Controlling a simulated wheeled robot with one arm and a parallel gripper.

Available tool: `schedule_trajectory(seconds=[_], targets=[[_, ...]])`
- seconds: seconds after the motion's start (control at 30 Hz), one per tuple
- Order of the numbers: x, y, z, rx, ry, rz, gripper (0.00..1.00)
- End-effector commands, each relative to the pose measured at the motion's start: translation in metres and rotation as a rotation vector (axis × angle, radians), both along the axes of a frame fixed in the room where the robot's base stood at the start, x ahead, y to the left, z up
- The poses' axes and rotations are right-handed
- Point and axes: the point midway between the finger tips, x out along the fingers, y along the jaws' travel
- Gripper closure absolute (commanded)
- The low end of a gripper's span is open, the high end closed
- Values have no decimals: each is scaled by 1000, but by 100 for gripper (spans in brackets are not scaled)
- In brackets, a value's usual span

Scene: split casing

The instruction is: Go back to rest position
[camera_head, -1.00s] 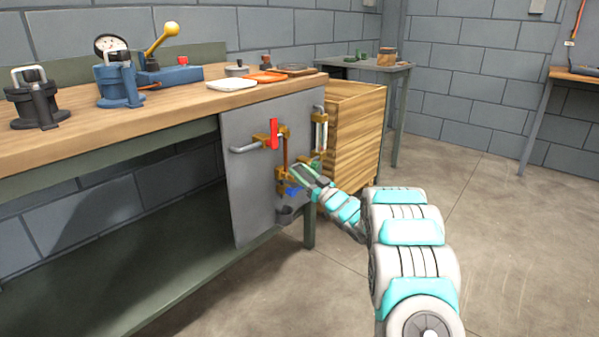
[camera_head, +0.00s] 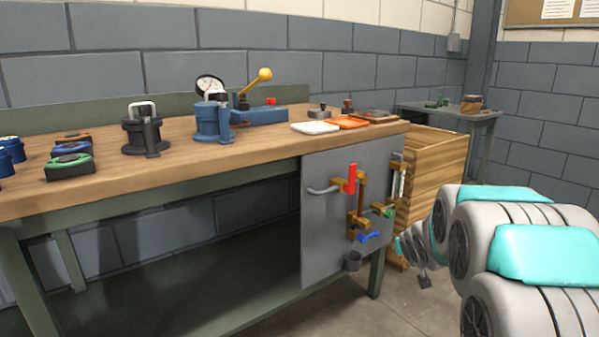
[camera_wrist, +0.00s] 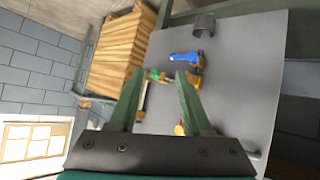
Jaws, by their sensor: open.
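My gripper (camera_wrist: 158,98) is open in the wrist view, with two dark green fingers apart and nothing between them that it holds. Beyond the fingers is a grey panel (camera_wrist: 250,60) with brass pipe fittings and a blue lever (camera_wrist: 184,57). In the head view my arm runs along the right side, and its far end is beside the panel (camera_head: 325,240), low and to the right. The fingers are too small and partly hidden there to make out. The panel carries a red lever (camera_head: 351,178), a blue lever (camera_head: 369,237) and a green handle (camera_head: 388,212).
A wooden workbench (camera_head: 240,160) holds clamps, a gauge pot (camera_head: 210,120), a blue press (camera_head: 258,115) and small trays. A wooden crate (camera_head: 435,170) stands right of the panel, close to my arm. Some floor (camera_head: 405,312) is bare in front.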

Motion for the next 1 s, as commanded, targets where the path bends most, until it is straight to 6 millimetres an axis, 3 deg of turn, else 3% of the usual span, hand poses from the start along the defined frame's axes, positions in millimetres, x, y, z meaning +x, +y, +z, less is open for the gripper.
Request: schedule_trajectory(seconds=[0.27, 0.7, 0.83, 0.9, 1.0], targets=[[-144, 27, -11, 31, 341, -86, 50], [-408, 103, -29, 142, 913, -53, 50], [-461, 119, -30, 166, 1026, -21, 50], [-479, 125, -30, 175, 1068, -11, 50], [-491, 128, -29, 180, 1093, -2, 50]])
